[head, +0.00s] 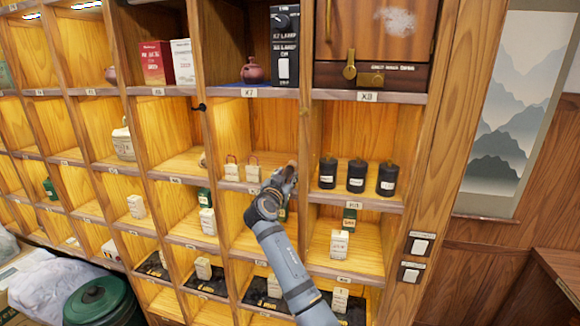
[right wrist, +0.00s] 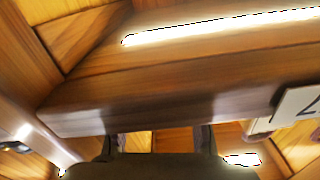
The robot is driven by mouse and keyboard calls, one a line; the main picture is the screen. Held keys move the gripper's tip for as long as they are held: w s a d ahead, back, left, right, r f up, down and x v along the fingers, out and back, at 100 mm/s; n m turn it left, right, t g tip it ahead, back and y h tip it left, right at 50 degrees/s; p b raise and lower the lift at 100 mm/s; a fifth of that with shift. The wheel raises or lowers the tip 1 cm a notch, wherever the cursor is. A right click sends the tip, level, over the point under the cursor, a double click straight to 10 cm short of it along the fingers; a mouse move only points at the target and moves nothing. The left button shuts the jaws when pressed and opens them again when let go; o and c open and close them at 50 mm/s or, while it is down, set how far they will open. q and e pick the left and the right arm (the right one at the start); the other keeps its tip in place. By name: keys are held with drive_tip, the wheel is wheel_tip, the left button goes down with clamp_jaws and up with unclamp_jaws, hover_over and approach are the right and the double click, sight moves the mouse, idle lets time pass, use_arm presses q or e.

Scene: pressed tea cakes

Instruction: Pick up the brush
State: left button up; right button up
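I cannot make out a brush in either view; it may be hidden or too small to tell. My right gripper (head: 288,175) is in front of the shelf wall, at the lower right of the compartment with two small pale bags (head: 242,172). In the right wrist view, the dark fingers of my right gripper (right wrist: 158,140) show at the bottom edge, apart, with wood visible between them and no object held. My left gripper is in neither view.
Three black canisters (head: 356,176) stand in the compartment right of my gripper. Small boxes (head: 339,244) stand in lower compartments. A wooden shelf edge (right wrist: 170,100) crosses close in front of the wrist camera. A green lidded bin (head: 98,300) is at lower left.

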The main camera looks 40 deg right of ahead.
drive_tip(key=shift+s+a+r, duration=0.1)
drive_tip(key=shift+a, duration=0.1)
drive_tip(key=c, duration=0.4)
clamp_jaws()
drive_tip(key=shift+d, duration=0.1)
